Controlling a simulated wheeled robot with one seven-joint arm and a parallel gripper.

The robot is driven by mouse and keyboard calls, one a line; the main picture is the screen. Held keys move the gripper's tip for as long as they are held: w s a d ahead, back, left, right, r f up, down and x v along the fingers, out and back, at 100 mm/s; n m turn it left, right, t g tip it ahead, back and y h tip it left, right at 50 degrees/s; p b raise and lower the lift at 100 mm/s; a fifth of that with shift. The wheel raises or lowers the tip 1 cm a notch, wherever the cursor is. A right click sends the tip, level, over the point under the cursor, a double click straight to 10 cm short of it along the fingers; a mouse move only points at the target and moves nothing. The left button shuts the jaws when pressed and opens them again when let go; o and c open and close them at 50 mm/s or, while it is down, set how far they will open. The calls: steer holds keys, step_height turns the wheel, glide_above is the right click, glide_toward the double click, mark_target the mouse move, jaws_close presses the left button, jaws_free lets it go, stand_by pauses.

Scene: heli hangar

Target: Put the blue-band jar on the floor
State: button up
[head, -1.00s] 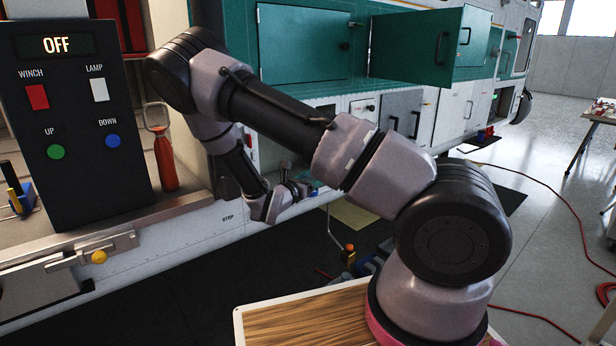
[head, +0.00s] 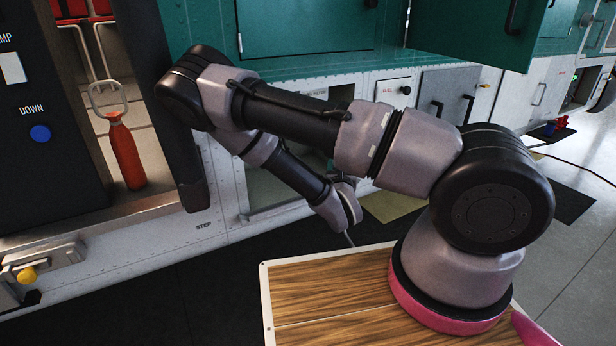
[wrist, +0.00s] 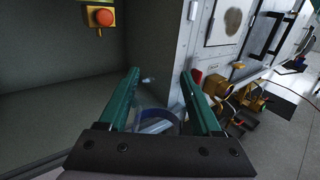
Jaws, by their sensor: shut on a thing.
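The blue-band jar (wrist: 157,122) shows low between the two green fingers of my gripper (wrist: 161,88) in the wrist view. It looks clear or pale with a blue band, and its lower part is hidden behind the gripper's dark body. My gripper is shut on it. In the head view the end of my arm hangs bent downward beside the vehicle's white lower side, above the dark mat (head: 215,300). The jar cannot be made out there. The open floor (wrist: 285,130) shows at the right of the wrist view.
A red bottle (head: 126,155) stands on the ledge at left. The green door (head: 480,28) hangs open at upper right. A red button on a yellow box (wrist: 100,17) is on the wall. Yellow items (wrist: 250,100) stand at right in the wrist view. A yellow sheet (head: 393,206) lies beyond my arm.

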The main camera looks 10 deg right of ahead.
steer(key=shift+s+a+f, duration=0.1)
steer(key=shift+s+f, duration=0.05)
steer(key=w+a, duration=0.3)
steer(key=w, duration=0.6)
steer(key=w+a, duration=0.3)
steer(key=w, duration=0.6)
steer(key=f, duration=0.6)
steer(key=shift+w+f, duration=0.2)
steer(key=shift+f, duration=0.15)
steer(key=shift+w+a+f, duration=0.1)
steer(key=shift+w+f, duration=0.05)
steer(key=shift+f, duration=0.05)
steer(key=shift+f, duration=0.15)
steer(key=o, duration=1.4)
